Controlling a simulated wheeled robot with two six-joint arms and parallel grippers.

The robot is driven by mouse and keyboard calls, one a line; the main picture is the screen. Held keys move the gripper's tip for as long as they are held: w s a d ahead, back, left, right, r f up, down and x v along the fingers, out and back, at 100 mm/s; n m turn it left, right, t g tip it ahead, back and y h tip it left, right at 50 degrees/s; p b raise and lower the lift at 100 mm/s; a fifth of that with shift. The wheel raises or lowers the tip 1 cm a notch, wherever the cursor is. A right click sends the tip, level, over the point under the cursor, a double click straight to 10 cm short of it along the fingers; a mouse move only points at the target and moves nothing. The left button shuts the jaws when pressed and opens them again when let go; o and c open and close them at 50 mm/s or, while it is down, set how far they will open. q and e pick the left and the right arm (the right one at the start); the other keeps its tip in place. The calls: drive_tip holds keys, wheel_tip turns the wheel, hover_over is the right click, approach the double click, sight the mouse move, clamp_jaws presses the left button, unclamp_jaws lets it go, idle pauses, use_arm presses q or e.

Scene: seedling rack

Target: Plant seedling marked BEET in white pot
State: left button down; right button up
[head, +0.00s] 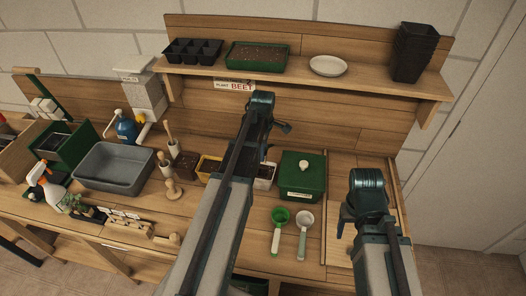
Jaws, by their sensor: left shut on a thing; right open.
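My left gripper (268,150) is over the middle of the bench, mostly hidden behind its own wrist and arm. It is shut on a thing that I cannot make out. The white pot (265,178) stands just below it, partly covered by my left arm, with dark soil visible at the top. A sign with the word BEET (235,86) hangs on the shelf edge. A wooden rack with white labels (140,226) is at the front left; its labels are too small to read. My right gripper (344,222) is open at the right, largely hidden by its wrist.
A yellow pot (208,166) and a dark pot (185,164) stand left of the white pot. A grey tub (113,167) and spray bottle (46,187) crowd the left.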

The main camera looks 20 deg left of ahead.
sight(263, 168)
use_arm(q)
drive_tip(key=shift+f+b, duration=4.35)
drive_tip(key=shift+f, duration=0.3)
use_arm(e)
drive_tip(key=shift+f, duration=4.6)
use_arm(q)
drive_tip(key=shift+s, duration=0.1)
drive_tip(key=c, duration=0.5)
unclamp_jaws()
drive_tip(key=shift+d, duration=0.1)
drive_tip(key=shift+r+p, duration=0.7)
use_arm(e)
drive_tip(key=shift+r, duration=0.65)
use_arm(q)
wheel_tip(263, 168, up, 8)
drive_tip(key=p, duration=0.7)
drive_tip(key=shift+f+p, duration=0.1)
drive_tip(key=shift+p, duration=0.25)
use_arm(e)
wheel_tip(263, 168, up, 8)
drive_tip(key=shift+f, duration=0.15)
use_arm(q)
drive_tip(key=shift+f, duration=0.1)
